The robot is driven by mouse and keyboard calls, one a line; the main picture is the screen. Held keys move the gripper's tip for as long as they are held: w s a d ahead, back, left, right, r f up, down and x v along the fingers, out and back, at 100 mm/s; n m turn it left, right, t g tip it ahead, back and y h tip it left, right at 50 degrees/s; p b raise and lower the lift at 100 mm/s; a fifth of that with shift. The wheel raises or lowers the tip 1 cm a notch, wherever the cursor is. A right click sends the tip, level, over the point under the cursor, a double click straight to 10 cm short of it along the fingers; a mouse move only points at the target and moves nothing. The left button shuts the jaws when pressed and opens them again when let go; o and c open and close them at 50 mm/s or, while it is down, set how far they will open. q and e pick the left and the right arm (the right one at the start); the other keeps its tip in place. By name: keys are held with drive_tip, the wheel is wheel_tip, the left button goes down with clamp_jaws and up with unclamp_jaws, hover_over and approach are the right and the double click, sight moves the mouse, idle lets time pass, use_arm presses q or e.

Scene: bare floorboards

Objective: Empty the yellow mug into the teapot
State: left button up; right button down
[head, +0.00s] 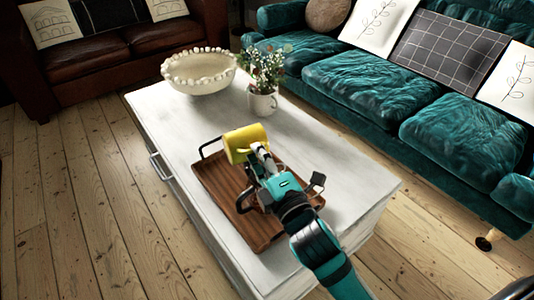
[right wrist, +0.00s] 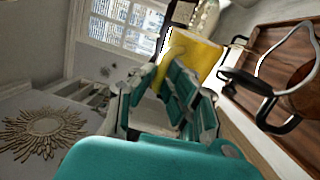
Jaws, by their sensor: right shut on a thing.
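The yellow mug (head: 240,143) is tipped on its side above the far end of the wooden tray (head: 221,187). My right gripper (head: 262,152) is shut on it; in the right wrist view the mug (right wrist: 196,52) shows beyond the fingers (right wrist: 178,88). I cannot see into the mug. A glass pot with a black handle, apparently the teapot (right wrist: 303,92), stands on the tray at the right of the wrist view, beside the gripper. In the head view it is mostly hidden by my right gripper. My left gripper is not in view.
A cream beaded bowl (head: 199,75) and a potted plant (head: 263,100) stand at the far end. A teal sofa (head: 365,90) is on the right, a brown sofa (head: 95,65) at the back left.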

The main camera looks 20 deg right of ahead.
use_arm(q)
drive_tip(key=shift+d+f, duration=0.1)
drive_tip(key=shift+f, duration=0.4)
use_arm(e)
drive_tip(key=shift+d+r+m, duration=0.15)
drive_tip(key=shift+d+m, duration=0.05)
drive_tip(key=shift+m, duration=0.1)
